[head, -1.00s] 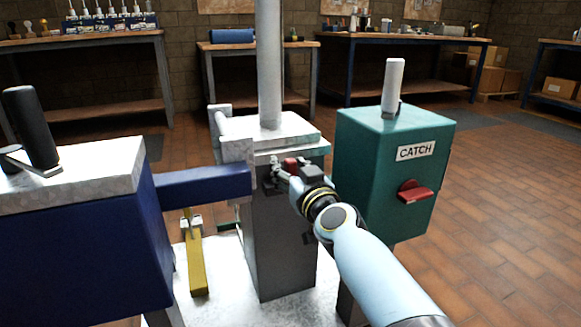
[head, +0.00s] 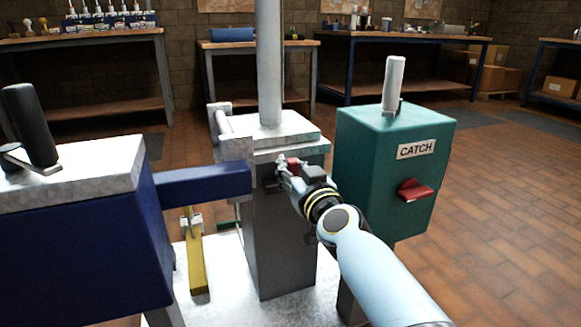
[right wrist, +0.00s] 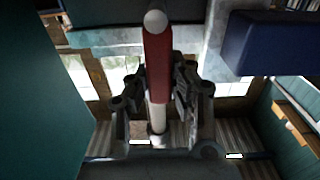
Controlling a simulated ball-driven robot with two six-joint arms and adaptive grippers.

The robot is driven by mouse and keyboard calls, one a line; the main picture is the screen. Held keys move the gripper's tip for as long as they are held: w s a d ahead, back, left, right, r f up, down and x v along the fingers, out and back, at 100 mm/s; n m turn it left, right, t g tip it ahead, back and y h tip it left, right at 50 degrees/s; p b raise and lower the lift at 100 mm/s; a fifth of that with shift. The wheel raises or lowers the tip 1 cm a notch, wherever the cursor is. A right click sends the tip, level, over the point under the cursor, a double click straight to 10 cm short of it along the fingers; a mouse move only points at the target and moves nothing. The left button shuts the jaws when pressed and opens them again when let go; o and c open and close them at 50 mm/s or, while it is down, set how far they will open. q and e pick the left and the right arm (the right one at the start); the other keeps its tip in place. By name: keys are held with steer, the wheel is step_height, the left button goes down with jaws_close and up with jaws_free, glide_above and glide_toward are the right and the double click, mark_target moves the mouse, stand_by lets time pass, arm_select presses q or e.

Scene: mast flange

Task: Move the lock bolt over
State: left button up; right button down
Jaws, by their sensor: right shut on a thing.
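The lock bolt shows as a red knob (head: 293,163) on the front of the grey mast block (head: 280,235), just under its top plate. In the right wrist view it is a red and white rod (right wrist: 158,62) with a pale ball end. My right gripper (head: 284,174) is shut on the bolt, its fingers on either side of the rod (right wrist: 158,95). The fingers and arm hide part of the bolt and its slot. My left gripper is not in view.
A teal box labelled CATCH (head: 375,165), with a red lever (head: 415,190) and white handle (head: 393,85), stands close right of my arm. A blue box (head: 85,250) with a blue bar (head: 203,184) stands left. Open floor lies at right.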

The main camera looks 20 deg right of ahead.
steer(key=s, duration=0.4)
steer(key=shift+s+f+b, duration=0.15)
steer(key=shift+s+b, duration=0.05)
steer(key=shift+b, duration=0.2)
steer(key=c, duration=1.7)
jaws_free()
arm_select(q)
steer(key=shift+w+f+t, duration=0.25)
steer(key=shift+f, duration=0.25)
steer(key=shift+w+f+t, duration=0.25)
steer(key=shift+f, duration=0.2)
arm_select(e)
steer(key=o, duration=0.5)
steer(key=shift+s+d, duration=0.1)
steer(key=shift+s, duration=0.05)
steer(key=shift+o, duration=0.2)
steer(key=shift+s, duration=0.1)
steer(key=s, duration=1.1)
steer(key=shift+s+d, duration=0.2)
steer(key=shift+s, duration=0.2)
